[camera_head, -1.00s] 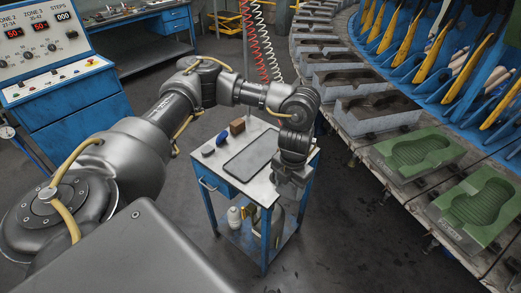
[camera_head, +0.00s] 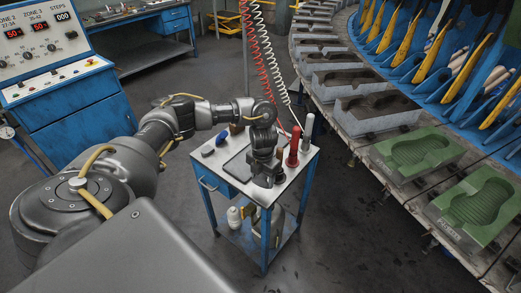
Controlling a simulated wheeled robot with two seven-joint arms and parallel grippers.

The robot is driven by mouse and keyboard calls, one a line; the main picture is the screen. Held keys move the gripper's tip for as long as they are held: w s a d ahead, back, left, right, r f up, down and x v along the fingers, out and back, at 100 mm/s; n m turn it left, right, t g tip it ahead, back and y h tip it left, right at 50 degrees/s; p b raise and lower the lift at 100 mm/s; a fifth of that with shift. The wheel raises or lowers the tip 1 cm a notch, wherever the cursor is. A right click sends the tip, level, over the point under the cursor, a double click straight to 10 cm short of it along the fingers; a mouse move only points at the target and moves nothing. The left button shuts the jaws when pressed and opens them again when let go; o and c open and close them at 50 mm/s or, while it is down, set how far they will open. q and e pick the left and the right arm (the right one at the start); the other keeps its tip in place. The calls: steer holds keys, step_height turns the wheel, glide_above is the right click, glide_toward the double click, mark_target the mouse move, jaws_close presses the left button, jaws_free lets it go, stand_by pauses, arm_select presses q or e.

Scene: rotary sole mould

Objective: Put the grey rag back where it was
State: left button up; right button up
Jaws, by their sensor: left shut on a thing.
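My left gripper (camera_head: 266,178) is low over the top of the blue cart (camera_head: 207,170), near its front edge. It is shut on a small grey thing, which I take for the grey rag; the jaws and arm hide most of it. I cannot tell whether it touches the cart top. The dark flat mat (camera_head: 234,168) lies on the cart top, partly behind my gripper. My right gripper is not in view.
A red upright tool (camera_head: 294,146) and a pale grey cylinder (camera_head: 309,125) stand at the cart's right side. A blue item (camera_head: 222,138) lies at the back left. The rotary table with green moulds (camera_head: 410,152) is to the right.

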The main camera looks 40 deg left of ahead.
mark_target(261, 183)
arm_select(q)
steer(key=shift+a+f, duration=0.35)
steer(key=shift+f, duration=0.1)
step_height(261, 183, down, 3)
steer(key=shift+w+a+r+p, duration=0.1)
steer(key=shift+a+r+p, duration=0.05)
steer(key=shift+p, duration=0.35)
steer(key=shift+f, duration=0.25)
steer(key=shift+f, duration=0.2)
steer(key=o, duration=1.1)
steer(key=shift+r, duration=0.15)
